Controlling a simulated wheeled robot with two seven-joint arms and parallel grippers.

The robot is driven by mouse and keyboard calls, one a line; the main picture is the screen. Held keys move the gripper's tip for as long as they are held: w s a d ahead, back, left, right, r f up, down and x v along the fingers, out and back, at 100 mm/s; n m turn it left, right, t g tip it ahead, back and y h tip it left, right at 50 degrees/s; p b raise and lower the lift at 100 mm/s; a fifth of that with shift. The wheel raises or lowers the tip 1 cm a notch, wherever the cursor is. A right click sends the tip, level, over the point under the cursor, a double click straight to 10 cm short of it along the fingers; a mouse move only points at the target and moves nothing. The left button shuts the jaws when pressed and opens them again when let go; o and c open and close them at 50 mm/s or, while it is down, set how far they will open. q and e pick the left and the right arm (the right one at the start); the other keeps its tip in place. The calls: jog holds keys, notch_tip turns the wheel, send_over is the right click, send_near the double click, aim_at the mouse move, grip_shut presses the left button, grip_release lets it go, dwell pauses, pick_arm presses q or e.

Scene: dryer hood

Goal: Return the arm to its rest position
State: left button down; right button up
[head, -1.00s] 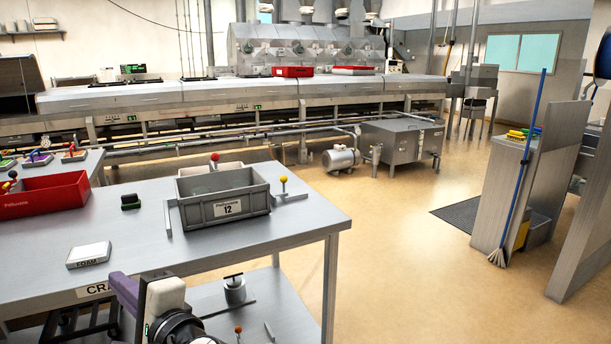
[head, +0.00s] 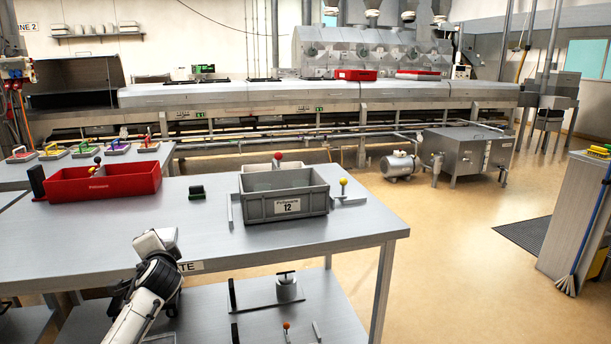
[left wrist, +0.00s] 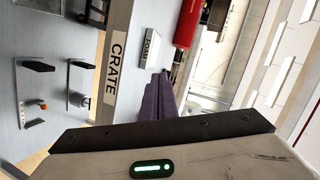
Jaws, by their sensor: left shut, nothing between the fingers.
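My left arm reaches in from the bottom left of the head view, its white wrist (head: 156,243) over the near edge of the crate table (head: 330,235). My left gripper (left wrist: 160,80) shows its purple fingers in the left wrist view, shut and empty. They are hidden behind the wrist in the head view. My right gripper is out of view.
A grey crate marked 12 (head: 286,206) and a red bin (head: 104,186) stand on the tables. A lower shelf (head: 255,325) holds a knobbed fixture (head: 287,290).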

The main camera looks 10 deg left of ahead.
pick_arm(q)
jog(key=w+d+r+n+t+h, duration=0.2)
jog(key=w+d+t+h, duration=0.15)
jog(key=d, duration=0.25)
jog(key=w+d+r+n+t+h, duration=0.2)
jog(key=d+n+h, duration=0.15)
jog(key=d, duration=0.25)
jog(key=s+d+f+m+g+h, duration=0.1)
jog(key=s+d+f+g, duration=0.1)
jog(key=s+d+f, duration=0.35)
jog(key=s+d+f+g+h, duration=0.1)
jog(key=s+d+f, duration=0.1)
jog(key=s+f, duration=0.7)
jog(key=s+d+f+m+g+h, duration=0.1)
jog(key=s+d+f+g, duration=0.2)
jog(key=f, duration=0.7)
jog(key=s+d+f, duration=0.3)
jog(key=s, duration=0.6)
jog(key=s+d+f+g+h, duration=0.1)
jog(key=s+d+f, duration=0.2)
jog(key=s, duration=0.6)
jog(key=s+d+f+g, duration=0.1)
jog(key=s+d+f, duration=0.2)
jog(key=s, duration=0.6)
jog(key=shift+d+f+n+h, duration=0.3)
jog(key=shift+f+n+h, duration=0.15)
jog(key=shift+f, duration=0.35)
jog(key=shift+s+g, duration=0.1)
jog(key=shift+g, duration=0.15)
